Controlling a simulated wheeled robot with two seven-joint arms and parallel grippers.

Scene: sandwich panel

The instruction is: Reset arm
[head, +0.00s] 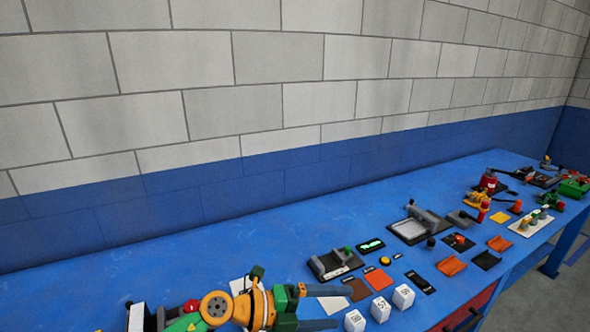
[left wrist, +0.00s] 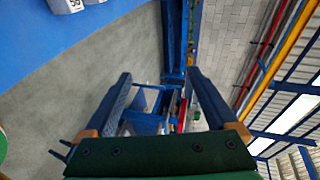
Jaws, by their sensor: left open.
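My left gripper (head: 342,307) reaches in at the bottom of the head view, above the near part of the blue bench (head: 210,262). Its two dark fingers are spread apart and point right, with nothing between them. In the left wrist view the open fingers (left wrist: 158,75) frame only grey floor and distant structures. My left arm shows orange and green links. My right gripper is in neither view.
White numbered cubes (head: 380,309) stand just right of the left gripper's fingers. A dark grey fixture (head: 334,264), a larger grey press-like device (head: 418,227) and several small panels crowd the bench. Bare bench lies along the blue-and-grey wall.

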